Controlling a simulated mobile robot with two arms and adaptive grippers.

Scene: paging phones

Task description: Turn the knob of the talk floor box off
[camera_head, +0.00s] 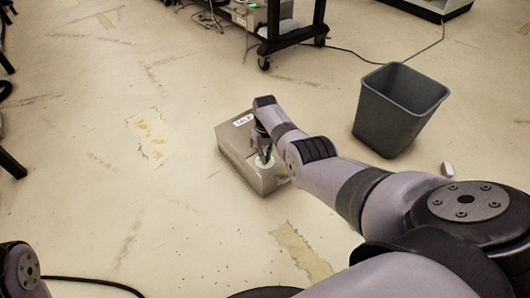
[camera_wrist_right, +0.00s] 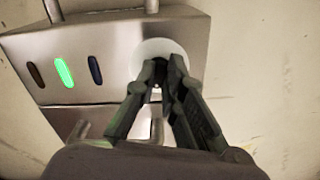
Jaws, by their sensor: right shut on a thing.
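The talk floor box (camera_head: 233,142) is a metal box on the floor near the centre of the head view, with a white label on top. In the wrist view its face (camera_wrist_right: 105,30) shows a row of lights: the green one (camera_wrist_right: 64,72) is lit, and the red and blue ones look dark. A round white disc (camera_wrist_right: 147,48) surrounds the knob spot, where my right gripper (camera_wrist_right: 160,80) is shut on the knob. The fingers hide most of the knob, so its angle cannot be read. In the head view my right gripper (camera_head: 264,154) reaches down onto the box. My left gripper is not in view.
A grey waste bin (camera_head: 392,115) stands right of the box. A small white block (camera_head: 448,170) lies near it. A dark wheeled cart (camera_head: 290,30) stands at the back with cables on the floor. The floor left of the box is clear, with worn patches.

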